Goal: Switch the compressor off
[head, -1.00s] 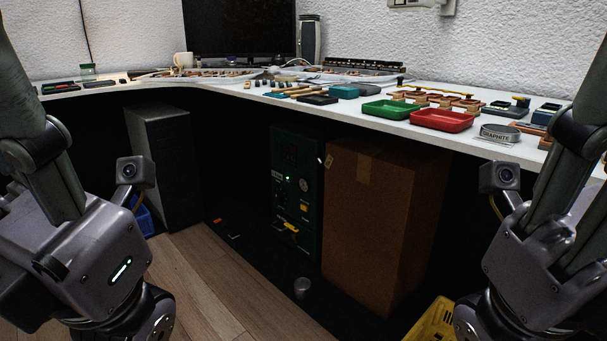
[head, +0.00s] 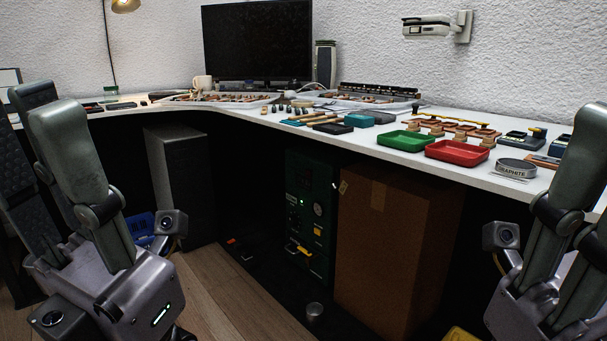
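The compressor seems to be the dark green cabinet (head: 318,215) under the desk, left of a brown cardboard box. Its front carries a lit green light (head: 301,202), a round gauge (head: 319,209) and a yellow handle-like part (head: 299,249). Which part is the switch is too small to tell. My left arm is at the left and my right arm at the right, both well apart from the cabinet. The fingers of both grippers are out of the picture or hidden.
The cardboard box (head: 392,255) stands right beside the cabinet. A dark grey case (head: 180,185) stands further left under the desk. A small metal cup (head: 314,312) is on the floor in front. The white desk top (head: 237,113) overhangs the cabinet. Wooden floor (head: 215,300) is open at the front.

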